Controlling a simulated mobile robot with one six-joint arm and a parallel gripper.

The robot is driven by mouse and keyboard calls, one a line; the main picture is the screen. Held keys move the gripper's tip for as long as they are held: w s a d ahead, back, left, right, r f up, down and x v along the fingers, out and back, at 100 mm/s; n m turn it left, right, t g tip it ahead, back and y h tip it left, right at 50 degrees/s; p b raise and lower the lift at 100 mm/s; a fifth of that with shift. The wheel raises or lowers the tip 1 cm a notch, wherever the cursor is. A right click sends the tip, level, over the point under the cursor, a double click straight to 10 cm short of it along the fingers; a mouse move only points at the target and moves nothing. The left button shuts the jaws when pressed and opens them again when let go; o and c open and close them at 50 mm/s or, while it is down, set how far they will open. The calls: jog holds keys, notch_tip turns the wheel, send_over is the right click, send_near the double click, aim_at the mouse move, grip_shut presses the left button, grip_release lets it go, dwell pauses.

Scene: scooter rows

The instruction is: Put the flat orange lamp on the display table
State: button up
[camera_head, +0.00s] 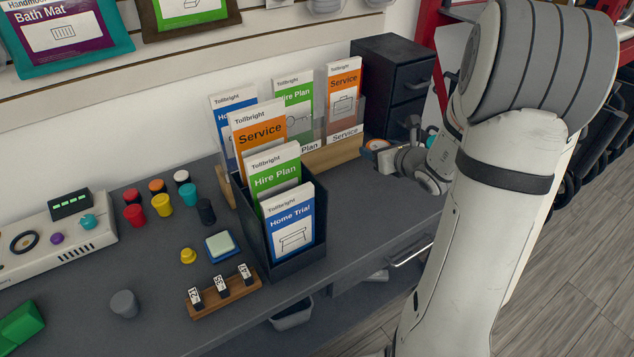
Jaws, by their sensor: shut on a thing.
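My gripper (386,160) is at the right of the picture, in front of the black drawer unit and over the back right part of the grey counter. No separate table that is clearly the display table shows; the grey counter (352,232) fills the middle.
A black holder (290,262) with leaflets stands mid-counter, with a wooden leaflet rack (330,155) behind it. A black drawer unit (392,75) stands at the back. Coloured pots, a wooden strip (224,293) and a grey cup (124,304) occupy the left. The counter's right part is clear.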

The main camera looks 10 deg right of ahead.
jog(key=b, duration=0.1)
send_over(372, 186)
notch_tip(372, 186, down, 6)
jog(key=shift+w+r, duration=0.1)
jog(key=shift+f+b, duration=0.55)
jog(key=shift+f, duration=1.55)
jog(key=shift+f, duration=0.15)
jog(key=o, duration=1)
